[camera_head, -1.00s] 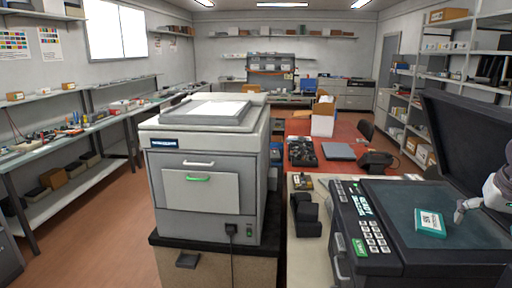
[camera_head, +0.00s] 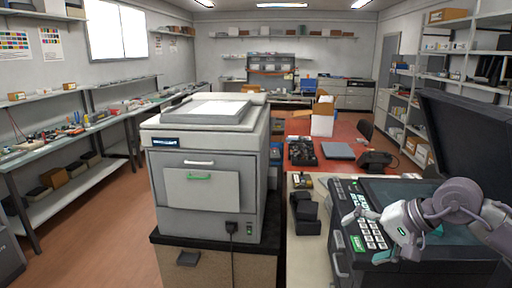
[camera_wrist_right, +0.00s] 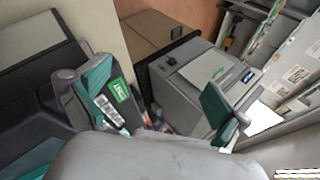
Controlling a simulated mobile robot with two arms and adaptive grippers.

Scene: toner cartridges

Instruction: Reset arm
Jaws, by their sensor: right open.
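My right gripper (camera_head: 367,237) reaches in from the right in the head view, above the keypad edge of the dark copier (camera_head: 338,222). Its fingers are spread with nothing between them. In the right wrist view, the two teal-padded fingers of the right gripper (camera_wrist_right: 155,90) stand wide apart. A small teal patch (camera_head: 436,231) shows by my right arm, where a teal box lay on the copier glass; most of that spot is hidden by the arm. My left gripper is not in view.
The copier's raised lid (camera_head: 465,135) stands behind my right arm. A large grey machine (camera_head: 205,200) stands on a cabinet at centre left. A red table (camera_head: 300,128) with a black tray lies beyond. Floor at left (camera_head: 110,220) is clear.

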